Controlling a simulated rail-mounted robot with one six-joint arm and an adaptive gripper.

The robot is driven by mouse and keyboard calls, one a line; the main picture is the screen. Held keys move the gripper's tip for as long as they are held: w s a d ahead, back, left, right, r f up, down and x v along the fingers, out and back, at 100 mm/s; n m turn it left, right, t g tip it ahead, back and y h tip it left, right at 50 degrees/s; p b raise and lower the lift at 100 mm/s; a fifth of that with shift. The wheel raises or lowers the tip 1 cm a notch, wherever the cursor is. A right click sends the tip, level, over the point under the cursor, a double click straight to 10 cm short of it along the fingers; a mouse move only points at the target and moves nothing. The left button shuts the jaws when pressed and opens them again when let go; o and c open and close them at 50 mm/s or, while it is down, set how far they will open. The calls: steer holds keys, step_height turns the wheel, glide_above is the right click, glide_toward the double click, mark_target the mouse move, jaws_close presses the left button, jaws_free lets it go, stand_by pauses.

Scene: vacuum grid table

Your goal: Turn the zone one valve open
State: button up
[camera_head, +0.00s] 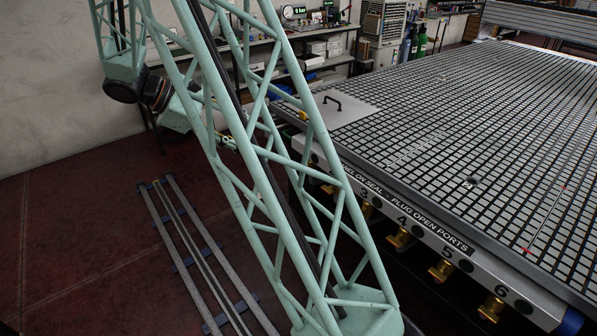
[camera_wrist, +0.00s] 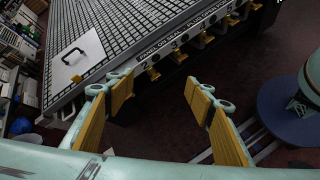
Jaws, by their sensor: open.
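Yellow-brass valves line the front edge of the grid table (camera_wrist: 110,32) in the wrist view. The zone one valve is at the near-left end of this row; my left finger covers that part and I cannot make out its handle position. A neighbouring valve (camera_wrist: 153,73) shows between my fingers, farther off. My gripper (camera_wrist: 163,92) is open and empty, with its yellow-padded fingers wide apart, short of the table edge. In the head view, brass valves (camera_head: 400,239) sit under the numbered front rail, and my arm truss hides the low-number end.
A pale plate with a black handle (camera_head: 333,103) lies on the table's near-left corner. Shelves with equipment (camera_head: 322,47) stand behind. Floor rails (camera_head: 191,257) run along the dark red floor. A blue round thing (camera_wrist: 298,112) stands at right in the wrist view.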

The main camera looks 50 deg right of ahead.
steer(key=w+d+f+n+h+p, duration=0.15)
steer(key=w+d+f, duration=0.25)
steer(key=d+f, duration=0.45)
steer(key=w+d+f+n+h, duration=0.3)
steer(key=d+f, duration=0.2)
steer(key=f, duration=0.6)
steer(key=w+d+f+n+h+p, duration=0.1)
steer(key=w+d+f+n+h, duration=0.1)
steer(key=w+d+f, duration=0.5)
steer(key=s+d+f+n+h, duration=0.2)
steer(key=s+f, duration=0.1)
steer(key=f, duration=1)
steer(key=shift+d+f+n, duration=0.2)
steer(key=shift+f+n, duration=0.05)
steer(key=shift+n, duration=0.1)
steer(key=shift+s+d, duration=0.1)
steer(key=shift+s, duration=0.05)
steer(key=b+x, duration=0.1)
steer(key=x, duration=1.2)
steer(key=shift+d, duration=0.35)
steer(key=shift+f, duration=0.15)
steer(key=shift+c, duration=0.7)
steer(key=c, duration=0.7)
